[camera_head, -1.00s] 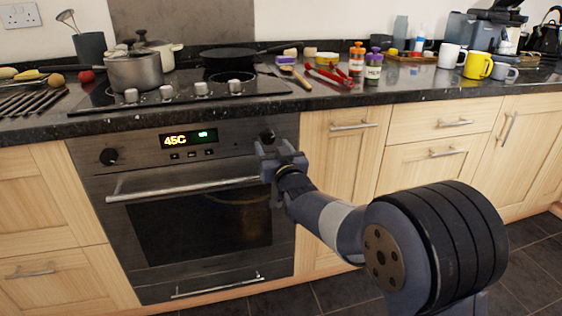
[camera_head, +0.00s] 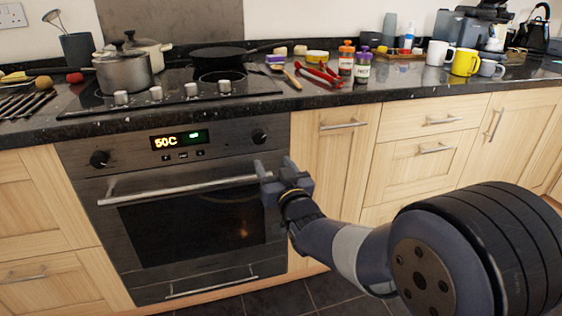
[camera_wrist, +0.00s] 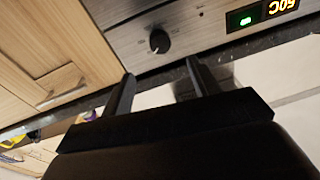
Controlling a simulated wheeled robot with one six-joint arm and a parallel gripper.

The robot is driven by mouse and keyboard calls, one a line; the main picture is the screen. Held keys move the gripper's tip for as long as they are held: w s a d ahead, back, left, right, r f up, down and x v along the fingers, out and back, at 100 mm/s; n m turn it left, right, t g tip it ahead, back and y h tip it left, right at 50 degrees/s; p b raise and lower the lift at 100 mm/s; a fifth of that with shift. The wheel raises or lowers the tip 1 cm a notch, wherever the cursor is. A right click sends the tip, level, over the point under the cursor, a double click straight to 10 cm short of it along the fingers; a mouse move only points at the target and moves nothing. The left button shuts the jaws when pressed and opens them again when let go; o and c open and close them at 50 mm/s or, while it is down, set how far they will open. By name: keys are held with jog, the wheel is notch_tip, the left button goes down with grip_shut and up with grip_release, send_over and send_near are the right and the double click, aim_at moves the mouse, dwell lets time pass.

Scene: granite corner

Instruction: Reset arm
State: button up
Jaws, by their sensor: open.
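My gripper (camera_head: 275,168) is open and empty in the head view. It is in front of the right side of the oven (camera_head: 190,215), near the right end of the oven's bar handle (camera_head: 180,189). In the wrist view my gripper (camera_wrist: 158,80) shows two dark fingers spread apart with nothing between them. The oven knob (camera_wrist: 160,41) lies beyond the fingertips. The oven display (camera_head: 180,139) reads 50C.
The dark granite counter (camera_head: 420,92) carries pots, a pan, bottles and mugs. A yellow mug (camera_head: 465,62) stands at the right. Wooden cupboards (camera_head: 330,185) flank the oven. Dark floor tiles (camera_head: 275,300) are clear below.

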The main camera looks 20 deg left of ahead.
aim_at(260, 138)
jog(key=shift+b+x, duration=0.65)
jog(key=shift+x, duration=4.8)
jog(key=shift+s+d, duration=0.1)
jog(key=p+v, duration=0.1)
jog(key=v, duration=1)
jog(key=b+x, duration=0.1)
jog(key=x, duration=1)
jog(key=shift+f, duration=0.15)
jog(key=shift+r+n+p, duration=0.25)
jog(key=shift+n+p, duration=0.2)
jog(key=shift+n, duration=0.05)
jog(key=n+g+p, duration=0.1)
jog(key=n+p, duration=0.2)
jog(key=n, duration=0.2)
jog(key=shift+r, duration=0.1)
jog(key=n+p, duration=0.5)
jog(key=n, duration=0.1)
jog(key=shift+r+n+g+p, duration=0.1)
jog(key=shift+n+g+p, duration=0.2)
jog(key=shift+p, duration=0.05)
jog(key=v, duration=0.6)
jog(key=shift+d+f, duration=0.2)
jog(key=shift+d+f, duration=0.1)
